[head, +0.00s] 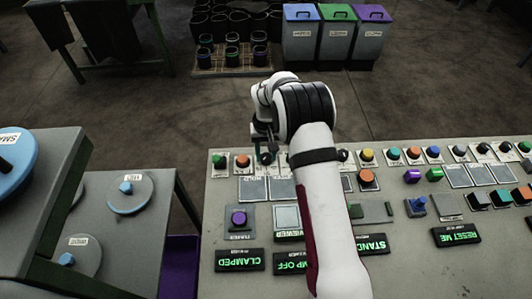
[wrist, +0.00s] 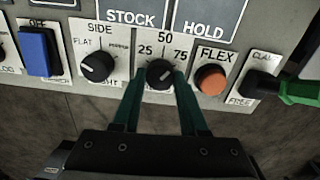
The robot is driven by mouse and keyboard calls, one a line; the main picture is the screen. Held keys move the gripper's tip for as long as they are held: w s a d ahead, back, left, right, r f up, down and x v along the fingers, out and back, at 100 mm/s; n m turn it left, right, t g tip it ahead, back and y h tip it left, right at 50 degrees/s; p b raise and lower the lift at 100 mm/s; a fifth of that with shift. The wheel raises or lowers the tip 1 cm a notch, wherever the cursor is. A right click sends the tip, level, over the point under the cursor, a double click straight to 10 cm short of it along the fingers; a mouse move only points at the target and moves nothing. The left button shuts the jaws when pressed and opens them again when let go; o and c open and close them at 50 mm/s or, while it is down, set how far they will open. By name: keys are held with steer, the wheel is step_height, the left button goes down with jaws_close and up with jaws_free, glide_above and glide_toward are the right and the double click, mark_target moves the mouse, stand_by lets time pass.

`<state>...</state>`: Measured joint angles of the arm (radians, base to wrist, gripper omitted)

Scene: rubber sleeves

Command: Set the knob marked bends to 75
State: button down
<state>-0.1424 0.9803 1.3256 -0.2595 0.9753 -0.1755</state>
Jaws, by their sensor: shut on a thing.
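A round black knob (wrist: 160,73) on a pale plate marked 25, 50 and 75 is in the middle of the wrist view. My gripper (wrist: 160,80) has its two green fingers on either side of this knob and is shut on it. The lower part of the plate is hidden by the fingers, so I cannot read the name bends. I cannot tell clearly which number the knob points to. In the head view my gripper (head: 265,143) is low over the far edge of the panel, and my arm hides part of the panel.
In the wrist view a black SIDE knob (wrist: 97,67) and a blue rocker (wrist: 39,51) are left. An orange FLEX button (wrist: 210,79) and a CLAM-labelled switch (wrist: 262,84) are right, close to the fingers. The control panel (head: 226,188) holds several more buttons. Bins (head: 337,40) stand behind.

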mark_target(266, 156)
steer(key=m, duration=0.4)
steer(key=shift+m, duration=0.3)
stand_by(0.4)
steer(key=shift+c, duration=2.2)
jaws_free()
steer(key=shift+r, duration=0.1)
step_height(266, 156, up, 16)
